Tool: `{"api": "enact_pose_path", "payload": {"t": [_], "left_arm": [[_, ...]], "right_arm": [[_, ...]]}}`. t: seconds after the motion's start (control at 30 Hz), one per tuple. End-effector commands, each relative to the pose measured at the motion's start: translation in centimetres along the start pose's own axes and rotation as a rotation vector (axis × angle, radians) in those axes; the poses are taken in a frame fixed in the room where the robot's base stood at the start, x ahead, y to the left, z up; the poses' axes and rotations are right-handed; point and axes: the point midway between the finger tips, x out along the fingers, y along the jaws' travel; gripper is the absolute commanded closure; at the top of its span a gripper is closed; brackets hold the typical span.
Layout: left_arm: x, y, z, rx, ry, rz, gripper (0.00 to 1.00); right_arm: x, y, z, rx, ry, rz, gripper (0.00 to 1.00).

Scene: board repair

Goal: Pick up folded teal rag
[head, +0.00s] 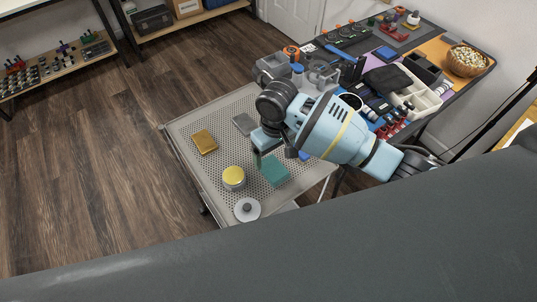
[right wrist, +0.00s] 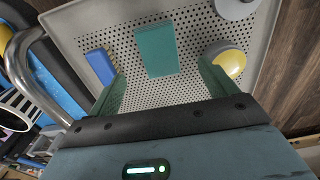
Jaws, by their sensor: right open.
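The folded teal rag (head: 274,170) lies flat on the perforated metal tray table (head: 219,184), just below my right gripper (head: 261,158) in the head view. In the right wrist view the rag (right wrist: 157,50) lies beyond the open fingers of my right gripper (right wrist: 160,85), roughly centred between them. The fingers are apart and empty, and do not appear to touch the rag. My left gripper is not in view.
A yellow-topped round tin (head: 233,176), a round grey lidded item (head: 247,209), a brown-gold block (head: 205,141) and a grey block (head: 244,124) lie on the same table. A blue block (right wrist: 101,66) lies left of the rag in the wrist view. A crowded workbench (head: 436,45) stands behind.

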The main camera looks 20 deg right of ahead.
Motion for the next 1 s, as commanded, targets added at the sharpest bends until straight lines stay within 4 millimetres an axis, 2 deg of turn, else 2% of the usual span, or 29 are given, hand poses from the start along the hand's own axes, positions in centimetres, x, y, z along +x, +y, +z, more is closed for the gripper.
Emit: {"api": "enact_pose_path", "payload": {"t": [0.27,0.47,0.7,1.0], "left_arm": [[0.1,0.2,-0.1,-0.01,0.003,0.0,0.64],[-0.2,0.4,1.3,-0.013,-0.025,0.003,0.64],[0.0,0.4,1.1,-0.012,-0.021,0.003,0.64],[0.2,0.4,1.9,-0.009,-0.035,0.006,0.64]], "right_arm": [[-0.2,0.3,0.0,0.003,-0.014,0.012,0.15],[1.7,0.3,0.1,0.003,-0.017,0.011,0.15],[2.5,0.3,0.0,0.001,-0.013,0.011,0.15],[6.5,0.1,0.2,0.002,-0.016,0.012,0.15]]}}
